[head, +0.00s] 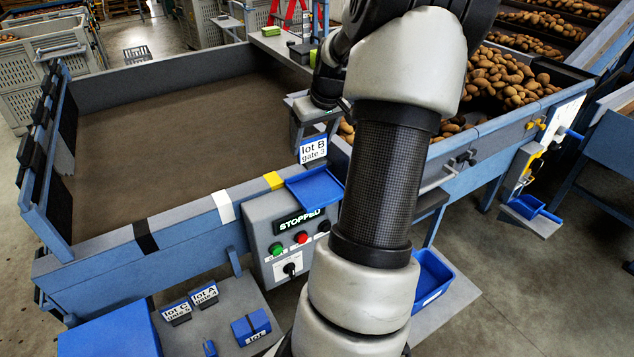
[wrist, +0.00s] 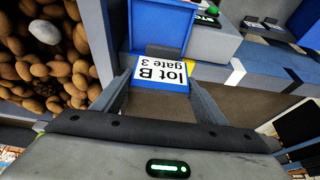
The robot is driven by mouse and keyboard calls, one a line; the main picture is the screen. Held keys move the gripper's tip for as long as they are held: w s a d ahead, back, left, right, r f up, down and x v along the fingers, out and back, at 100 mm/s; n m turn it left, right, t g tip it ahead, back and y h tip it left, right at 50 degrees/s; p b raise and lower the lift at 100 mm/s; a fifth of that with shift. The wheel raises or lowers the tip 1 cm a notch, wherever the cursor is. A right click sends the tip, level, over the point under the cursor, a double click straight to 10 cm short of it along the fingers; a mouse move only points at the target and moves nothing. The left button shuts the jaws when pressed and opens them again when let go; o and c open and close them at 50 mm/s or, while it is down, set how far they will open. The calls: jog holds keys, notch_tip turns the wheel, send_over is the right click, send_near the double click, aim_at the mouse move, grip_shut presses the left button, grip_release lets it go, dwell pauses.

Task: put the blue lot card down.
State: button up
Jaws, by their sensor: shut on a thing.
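The lot card (head: 313,149), white with a blue border and reading "lot B gate 3", is held in my gripper (head: 316,118). In the wrist view the card (wrist: 160,73) sits between the two fingers of my gripper (wrist: 160,88), its print upside down. In the head view it hangs in the air near the back edge of a shallow blue tray (head: 316,190) on top of the control box. The blue tray also shows just beyond the card in the wrist view (wrist: 160,28). I cannot tell whether the card touches the tray.
The grey control box (head: 262,230) reads "STOPPED" and has green and red buttons. Lot C (head: 176,312) and lot A (head: 204,295) cards stand on a lower grey shelf beside a blue "LOT" item (head: 250,327). Potatoes (head: 500,80) lie right of my arm. The wide brown belt (head: 180,130) is empty.

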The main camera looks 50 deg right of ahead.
jog(key=shift+s+d+r, duration=0.2)
jog(key=shift+s+d, duration=0.05)
jog(key=shift+d, duration=0.15)
jog(key=shift+s+d+f, duration=0.1)
jog(key=shift+f, duration=0.25)
notch_tip(320, 180, down, 9)
jog(key=shift+f, duration=0.1)
jog(key=shift+f, duration=0.15)
jog(key=o, duration=1.1)
jog(key=shift+c, duration=0.2)
